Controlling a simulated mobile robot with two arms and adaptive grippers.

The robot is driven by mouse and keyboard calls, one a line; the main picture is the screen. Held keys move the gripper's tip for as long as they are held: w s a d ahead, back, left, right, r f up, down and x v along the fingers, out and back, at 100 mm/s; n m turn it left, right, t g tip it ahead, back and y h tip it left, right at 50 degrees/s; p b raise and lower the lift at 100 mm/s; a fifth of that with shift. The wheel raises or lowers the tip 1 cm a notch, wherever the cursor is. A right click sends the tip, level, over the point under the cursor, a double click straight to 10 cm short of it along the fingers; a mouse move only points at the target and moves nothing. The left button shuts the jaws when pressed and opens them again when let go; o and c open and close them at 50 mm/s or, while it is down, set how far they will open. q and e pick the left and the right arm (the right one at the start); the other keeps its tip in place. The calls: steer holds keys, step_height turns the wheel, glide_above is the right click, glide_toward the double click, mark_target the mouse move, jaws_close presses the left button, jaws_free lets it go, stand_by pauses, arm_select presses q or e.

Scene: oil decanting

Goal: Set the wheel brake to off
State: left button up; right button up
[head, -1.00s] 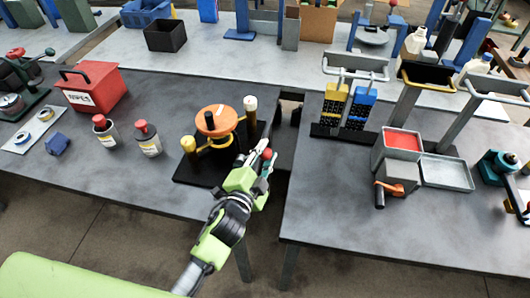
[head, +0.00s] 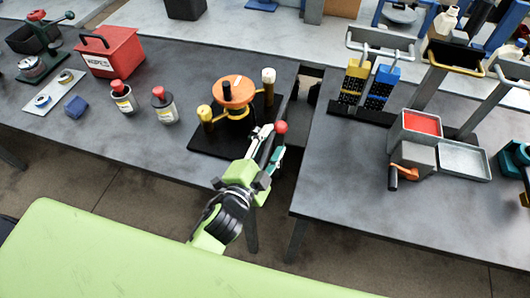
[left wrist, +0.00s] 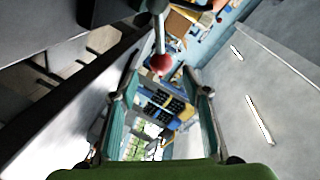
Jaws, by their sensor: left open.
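The wheel device has an orange disc (head: 233,91) on a black base (head: 203,141), with yellow arms, one yellow knob and one cream knob. A lever with a red ball knob (head: 281,127) is at its right side, near the table edge. My left gripper (head: 267,146) is open at the front right of the device, close to the red knob. In the left wrist view the red knob (left wrist: 162,63) hangs on a thin metal rod ahead of the open teal fingers (left wrist: 165,95), roughly between their tips. Contact cannot be told. My right gripper is not in view.
Two bottles with red caps (head: 124,97) (head: 165,105) and a red box (head: 110,52) stand left of the device. A gap separates this table from the right table, which holds a yellow and blue rack (head: 367,86) and an orange-handled crank box (head: 410,160).

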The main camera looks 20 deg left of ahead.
arm_select(q)
steer(key=v, duration=0.5)
stand_by(0.5)
